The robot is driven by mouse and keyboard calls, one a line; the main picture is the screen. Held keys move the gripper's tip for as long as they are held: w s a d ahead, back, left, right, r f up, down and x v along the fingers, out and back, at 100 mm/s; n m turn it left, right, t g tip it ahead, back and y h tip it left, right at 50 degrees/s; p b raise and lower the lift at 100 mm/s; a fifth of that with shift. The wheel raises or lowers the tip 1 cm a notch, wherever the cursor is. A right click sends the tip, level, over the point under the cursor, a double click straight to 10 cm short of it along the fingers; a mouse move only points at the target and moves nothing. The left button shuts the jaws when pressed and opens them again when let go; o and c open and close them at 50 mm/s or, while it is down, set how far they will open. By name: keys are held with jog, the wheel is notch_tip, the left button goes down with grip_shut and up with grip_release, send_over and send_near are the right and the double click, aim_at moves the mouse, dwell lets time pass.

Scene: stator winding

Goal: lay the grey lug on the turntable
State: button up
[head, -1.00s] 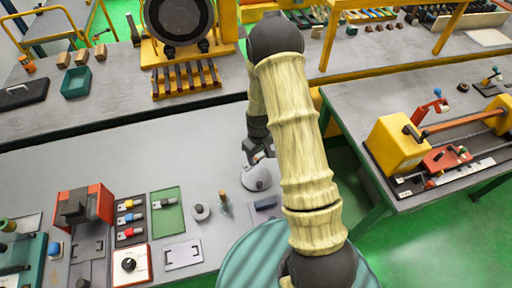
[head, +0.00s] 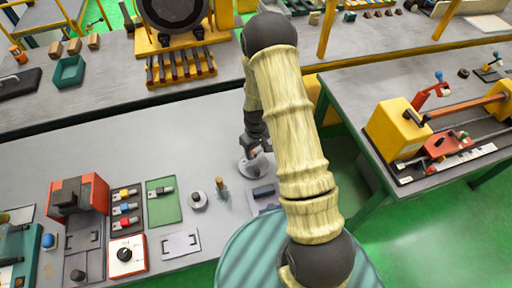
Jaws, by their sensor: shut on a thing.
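The turntable (head: 250,171) is a round pale grey disc on the bench, just left of my arm in the head view. My gripper (head: 254,153) is dark, small in the picture and right over the far part of the disc, partly covering it. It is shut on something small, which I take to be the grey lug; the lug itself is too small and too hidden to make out. I cannot tell whether it touches the disc.
A small round grey piece (head: 198,200) and a wooden-handled tool (head: 222,188) stand left of the disc. A green mat (head: 161,210), a tray of coloured pieces (head: 125,222) and a red machine (head: 80,195) lie further left.

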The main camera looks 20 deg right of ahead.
aim_at(256, 151)
jog(key=shift+f+b, duration=0.45)
jog(key=shift+f, duration=0.6)
jog(key=shift+f+b, duration=0.45)
jog(key=shift+f, duration=0.1)
jog(key=o, duration=1.1)
jog(key=shift+o, duration=0.2)
notch_tip(256, 151, up, 18)
jog(key=b, duration=0.3)
jog(key=shift+f, duration=0.25)
